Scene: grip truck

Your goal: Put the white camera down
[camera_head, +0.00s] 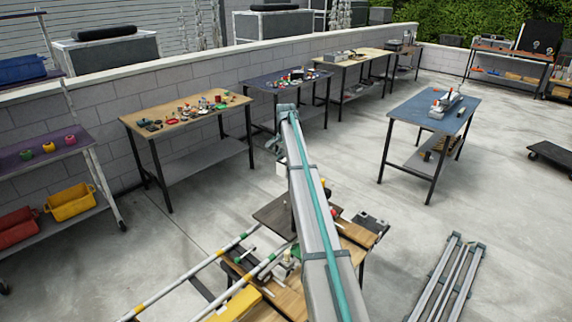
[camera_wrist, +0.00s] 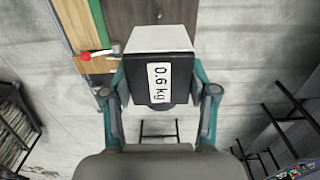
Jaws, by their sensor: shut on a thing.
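The white camera (camera_wrist: 160,39) is in the wrist view, a boxy body with a white upper part and a dark face bearing a "0.6 kg" label. My gripper (camera_wrist: 160,88) has its grey and teal fingers on both sides of it and is shut on it. Beyond the camera lie a dark brown board and the edge of a wooden bench, with concrete floor below. I cannot tell the gap between camera and board. In the head view my arm hides most of the gripper and the camera.
The near wooden workbench (camera_head: 353,234) is cluttered and partly behind my arm. A red-tipped lever (camera_wrist: 88,56) shows beside the camera. A blue-topped bench (camera_head: 415,108) stands at right, and a wooden-topped bench (camera_head: 178,109) stands along the wall. Metal rails (camera_head: 449,280) lie on the floor.

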